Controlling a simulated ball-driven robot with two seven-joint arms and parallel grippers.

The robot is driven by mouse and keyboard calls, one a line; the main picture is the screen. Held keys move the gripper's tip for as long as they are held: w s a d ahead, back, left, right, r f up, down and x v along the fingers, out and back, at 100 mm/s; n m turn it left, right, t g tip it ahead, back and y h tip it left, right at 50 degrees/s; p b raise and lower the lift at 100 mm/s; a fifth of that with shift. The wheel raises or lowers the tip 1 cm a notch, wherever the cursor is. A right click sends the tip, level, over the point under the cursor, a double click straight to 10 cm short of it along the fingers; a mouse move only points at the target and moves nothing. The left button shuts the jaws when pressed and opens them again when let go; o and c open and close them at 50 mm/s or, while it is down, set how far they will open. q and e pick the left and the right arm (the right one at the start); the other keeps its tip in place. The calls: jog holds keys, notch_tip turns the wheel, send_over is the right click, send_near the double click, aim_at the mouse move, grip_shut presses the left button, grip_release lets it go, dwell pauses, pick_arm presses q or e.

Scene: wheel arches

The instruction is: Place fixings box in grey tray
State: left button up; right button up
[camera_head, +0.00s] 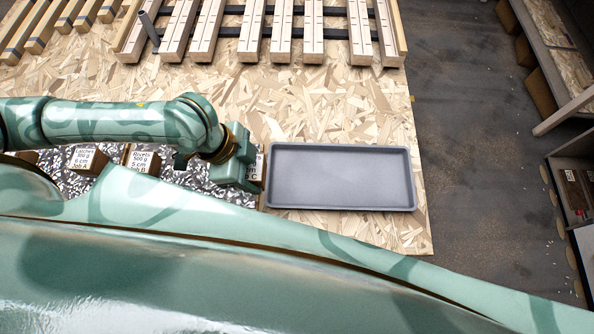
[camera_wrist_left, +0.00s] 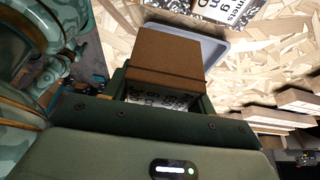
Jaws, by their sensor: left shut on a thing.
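A brown fixings box (camera_wrist_left: 165,62) with a printed white label sits between the fingers of my left gripper (camera_wrist_left: 165,95) in the left wrist view. That gripper is shut on it. In the head view my left gripper (camera_head: 240,165) is just left of the grey tray (camera_head: 340,206), and the held box is mostly hidden there, with a bit of label showing beside the tray's left edge. The grey tray lies flat on the board and looks empty. Part of its rim shows behind the box in the left wrist view (camera_wrist_left: 226,47). My right gripper is not in view.
Other labelled boxes, including a rivets box (camera_head: 143,160) and another brown box (camera_head: 88,160), stand on a speckled black-and-white surface (camera_head: 195,178) left of the tray. A slatted wooden pallet (camera_head: 270,30) lies at the back. Bare chipboard (camera_head: 330,105) is clear behind the tray.

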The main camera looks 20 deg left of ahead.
pick_arm(q)
jog(key=w+d+f+b, duration=0.1)
jog(key=w+d+f, duration=0.2)
jog(key=w+d+f+b, duration=0.2)
jog(key=w+d+f, duration=0.1)
jog(key=w+f, duration=0.1)
jog(key=shift+d+f+b, duration=0.3)
jog(key=shift+d, duration=0.1)
jog(key=shift+w+d+f, duration=0.15)
jog(key=shift+d+f, duration=0.05)
jog(key=shift+f, duration=0.1)
notch_tip(320, 180, down, 4)
jog(key=shift+w+r+b, duration=0.1)
jog(key=shift+r+b, duration=0.15)
jog(key=shift+b, duration=0.95)
jog(key=shift+r, duration=0.15)
jog(key=o, duration=1.5)
